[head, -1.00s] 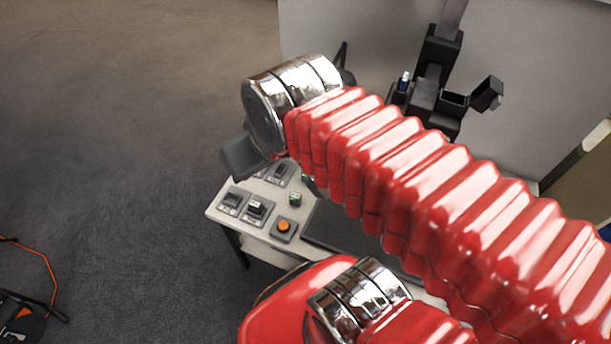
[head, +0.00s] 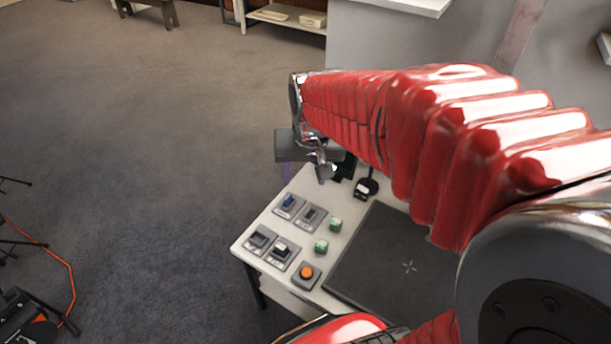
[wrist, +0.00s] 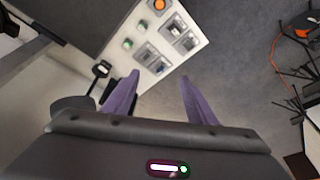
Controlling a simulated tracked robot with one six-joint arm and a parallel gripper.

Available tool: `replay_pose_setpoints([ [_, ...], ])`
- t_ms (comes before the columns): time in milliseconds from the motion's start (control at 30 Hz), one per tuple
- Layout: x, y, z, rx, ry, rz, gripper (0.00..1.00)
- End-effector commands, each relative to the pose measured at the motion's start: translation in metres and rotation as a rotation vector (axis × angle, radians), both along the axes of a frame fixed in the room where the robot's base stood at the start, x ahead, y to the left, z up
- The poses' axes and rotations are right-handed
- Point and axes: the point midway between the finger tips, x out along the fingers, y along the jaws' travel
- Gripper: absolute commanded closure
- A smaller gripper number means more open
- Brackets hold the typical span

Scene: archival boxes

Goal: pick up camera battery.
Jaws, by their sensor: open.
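I cannot tell for sure which small item is the camera battery. A small black block with a pale face (head: 361,190) sits on the white table (head: 262,222) beside a round black base; it also shows in the wrist view (wrist: 102,68). Dark blocks (head: 258,239) (head: 281,249) lie in grey trays near the table's front left corner. My gripper (wrist: 160,75) has its two purple fingers spread wide with nothing between them. It is above the table's far left end; in the head view my arm partly hides it.
More grey trays hold a blue item (head: 288,203) and a dark item (head: 310,214). Two green-and-white blocks (head: 335,224) (head: 321,246) and an orange button (head: 306,271) are beside them. A large dark mat (head: 390,260) covers the table's right part. Carpet lies open to the left.

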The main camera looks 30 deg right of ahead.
Motion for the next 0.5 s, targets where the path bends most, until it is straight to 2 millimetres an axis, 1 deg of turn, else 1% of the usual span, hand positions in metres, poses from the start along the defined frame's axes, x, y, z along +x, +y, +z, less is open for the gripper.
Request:
replay_pose_setpoints([
  [33,0.007,-0.007,-0.009,0.007,0.017,-0.027,0.48],
  [200,0.027,-0.031,-0.034,0.028,0.055,-0.112,0.48],
  [367,0.044,-0.053,-0.062,0.048,0.094,-0.194,0.48],
  [500,0.055,-0.074,-0.089,0.065,0.125,-0.266,0.48],
])
